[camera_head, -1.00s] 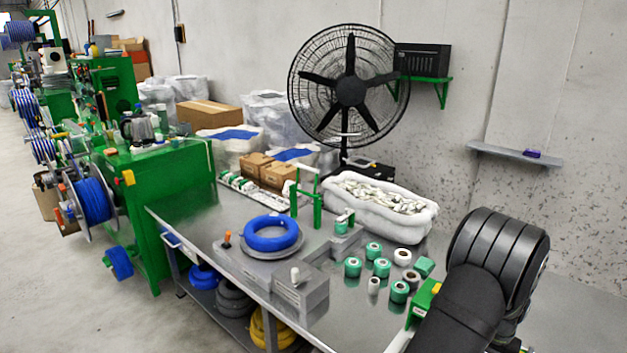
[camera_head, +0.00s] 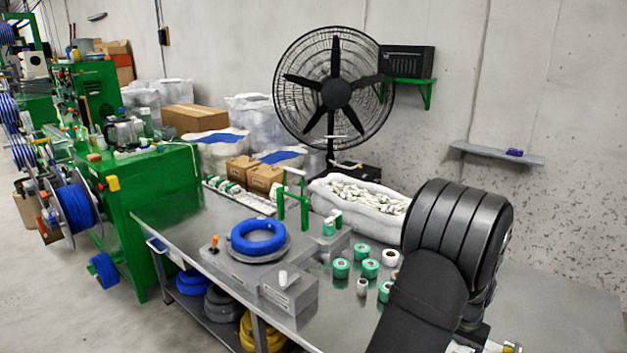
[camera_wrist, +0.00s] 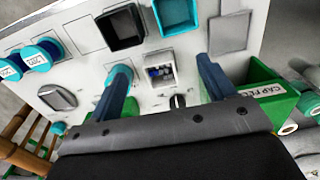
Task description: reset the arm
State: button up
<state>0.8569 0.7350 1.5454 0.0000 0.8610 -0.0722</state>
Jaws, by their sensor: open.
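My gripper (camera_wrist: 163,68) shows in the wrist view with its two dark blue fingers spread apart. It is open, and nothing is clearly gripped between the fingers. Behind the fingers is a pale panel (camera_wrist: 75,75) with teal round parts and several square openings. In the head view my black arm fills the lower right, and the gripper itself is not visible there. The blue cable coil (camera_head: 258,238) lies on a grey round plate on the metal table (camera_head: 185,232), left of my arm and apart from it.
Several green tape rolls (camera_head: 341,268) stand on the table beside my arm, partly hidden by it. A white bag (camera_head: 365,200) lies behind them. A black fan (camera_head: 335,92) stands at the wall. A green bin (camera_wrist: 265,103) is right of the fingers in the wrist view.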

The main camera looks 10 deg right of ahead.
jog(key=w+a+f, duration=0.2)
jog(key=w, duration=0.1)
jog(key=w+a+f, duration=0.2)
jog(key=w, duration=0.2)
jog(key=w+a+f, duration=0.1)
jog(key=w+f, duration=0.1)
jog(key=w, duration=0.1)
jog(key=shift+w+a, duration=0.15)
jog(key=shift+a, duration=0.25)
jog(key=f, duration=0.1)
jog(key=w+f, duration=0.1)
jog(key=f, duration=0.1)
jog(key=shift+w+a, duration=0.3)
jog(key=shift+a, duration=0.05)
jog(key=shift+f, duration=0.65)
jog(key=shift+c, duration=0.3)
